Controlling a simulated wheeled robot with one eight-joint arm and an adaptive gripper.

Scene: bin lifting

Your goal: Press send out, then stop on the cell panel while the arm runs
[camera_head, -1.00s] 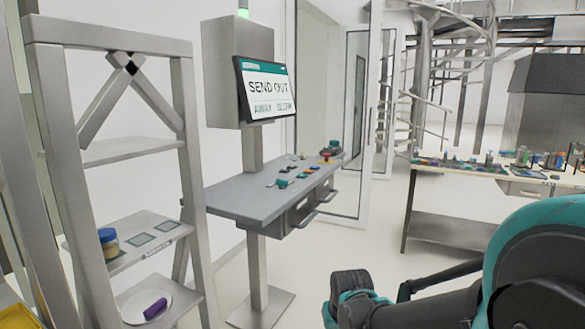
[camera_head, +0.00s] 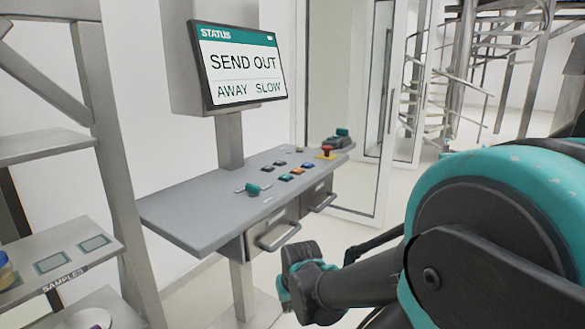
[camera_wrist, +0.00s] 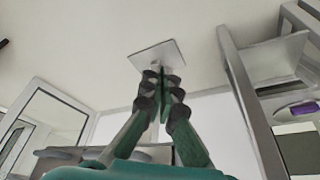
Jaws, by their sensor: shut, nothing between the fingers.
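The cell panel is a grey sloped console (camera_head: 190,215) on a post, left of centre in the head view. It carries several small buttons, among them a teal one (camera_head: 285,177), a blue one (camera_head: 296,170) and an orange one (camera_head: 308,166). A teal knob (camera_head: 253,188) sits nearer, and a red mushroom button (camera_head: 327,151) on yellow sits at the far end. Button labels are too small to read. The status screen (camera_head: 240,65) reads "SEND OUT", "AWAY SLOW". My gripper (camera_wrist: 160,78) is shut and empty in the wrist view, away from the buttons.
A metal rack (camera_head: 60,145) with a shelf marked "SAMPLES" stands at the left. Drawer handles (camera_head: 280,235) stick out below the panel. My arm fills the lower right of the head view. In the wrist view, a purple object (camera_wrist: 302,109) lies on a shelf at the right.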

